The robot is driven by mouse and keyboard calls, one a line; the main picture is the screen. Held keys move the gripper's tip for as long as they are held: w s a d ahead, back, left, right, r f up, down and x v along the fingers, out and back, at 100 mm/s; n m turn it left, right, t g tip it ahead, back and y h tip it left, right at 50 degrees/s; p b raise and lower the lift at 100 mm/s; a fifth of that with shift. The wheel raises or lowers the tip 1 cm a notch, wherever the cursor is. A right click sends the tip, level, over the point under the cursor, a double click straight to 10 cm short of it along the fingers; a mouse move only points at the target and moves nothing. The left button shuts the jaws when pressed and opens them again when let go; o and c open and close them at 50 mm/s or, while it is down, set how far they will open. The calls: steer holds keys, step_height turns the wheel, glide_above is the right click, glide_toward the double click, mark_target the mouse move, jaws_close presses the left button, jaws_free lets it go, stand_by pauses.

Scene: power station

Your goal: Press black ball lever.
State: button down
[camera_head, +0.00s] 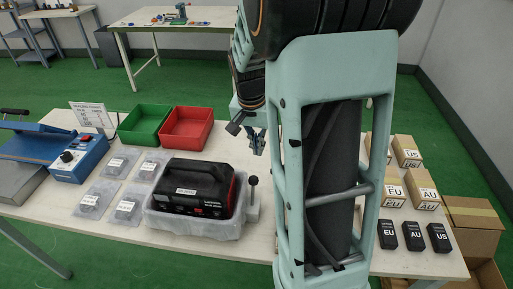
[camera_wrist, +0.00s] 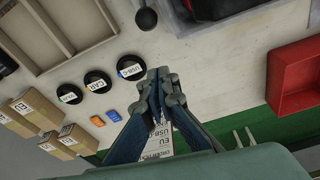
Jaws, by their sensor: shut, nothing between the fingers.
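The black ball lever (camera_head: 252,181) stands upright on a small light base, just right of the black power station (camera_head: 196,188) in its clear tray. In the wrist view the black ball (camera_wrist: 146,18) is at the top, just left of centre, beyond my fingertips. My gripper (camera_head: 250,140) hangs behind the lever in the head view, apart from it, beside my own arm. In the wrist view my gripper (camera_wrist: 160,78) is shut, with its fingertips together and nothing between them.
Green bin (camera_head: 145,124) and red bin (camera_head: 187,128) stand behind the power station. Several clear packets (camera_head: 124,208) and a blue machine (camera_head: 80,158) are left. Black adapters (camera_head: 413,236) and cardboard boxes (camera_head: 422,188) are right. My arm hides the table's middle.

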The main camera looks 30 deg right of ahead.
mark_target(253, 191)
step_height(253, 191, down, 6)
steer(key=s+a, duration=0.1)
steer(key=s, duration=0.1)
steer(key=shift+a, duration=0.35)
steer(key=shift+w+f, duration=0.1)
steer(key=shift+f, duration=0.05)
stand_by(0.3)
